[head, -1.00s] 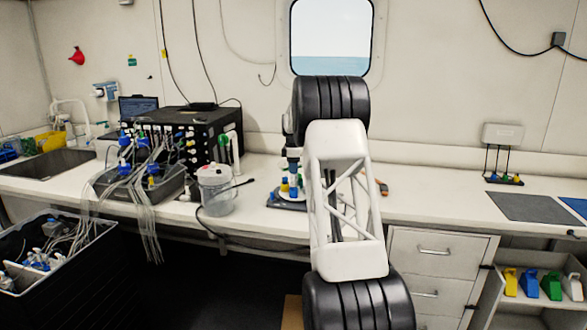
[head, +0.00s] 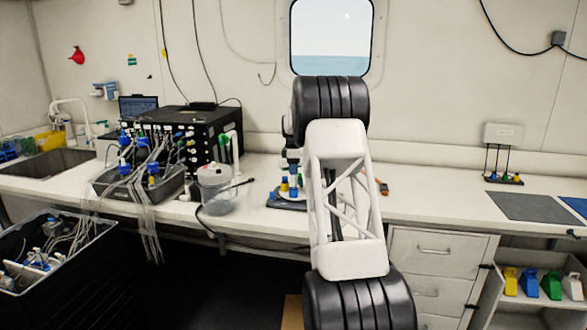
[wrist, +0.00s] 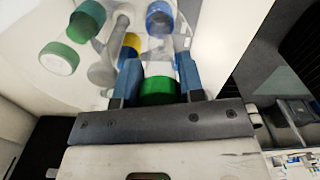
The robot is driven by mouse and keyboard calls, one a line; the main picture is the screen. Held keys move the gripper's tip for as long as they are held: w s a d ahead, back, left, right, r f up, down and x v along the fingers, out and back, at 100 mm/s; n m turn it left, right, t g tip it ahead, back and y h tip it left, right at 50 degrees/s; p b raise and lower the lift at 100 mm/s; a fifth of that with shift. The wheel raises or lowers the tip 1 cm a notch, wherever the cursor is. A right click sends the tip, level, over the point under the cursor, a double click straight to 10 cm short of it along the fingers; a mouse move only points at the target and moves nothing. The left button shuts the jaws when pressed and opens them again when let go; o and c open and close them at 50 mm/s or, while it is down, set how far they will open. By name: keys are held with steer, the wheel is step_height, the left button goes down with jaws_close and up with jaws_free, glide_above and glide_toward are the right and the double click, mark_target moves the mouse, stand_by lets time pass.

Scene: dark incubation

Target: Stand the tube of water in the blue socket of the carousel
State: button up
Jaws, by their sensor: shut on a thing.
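The carousel (wrist: 110,95) is a pale round plate with coloured sockets in the wrist view. My gripper (wrist: 157,68) has two blue fingers shut on a pale, clear piece, which I take for the tube of water (wrist: 158,69). A green ring (wrist: 158,91) shows between the fingers; I cannot tell whether it belongs to the tube or the carousel. In the head view the carousel (head: 286,204) is partly hidden behind my arm.
In the head view a clear tub (head: 216,192) and a tubing-covered instrument (head: 140,180) stand left of the carousel. The bench right of my arm is mostly clear.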

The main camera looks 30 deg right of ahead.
mark_target(294, 178)
steer(key=shift+f, duration=2.25)
stand_by(1.5)
steer(key=o, duration=1)
steer(key=shift+f, duration=0.1)
steer(key=shift+c, duration=0.6)
steer(key=shift+f, duration=0.15)
steer(key=shift+r, duration=3.4)
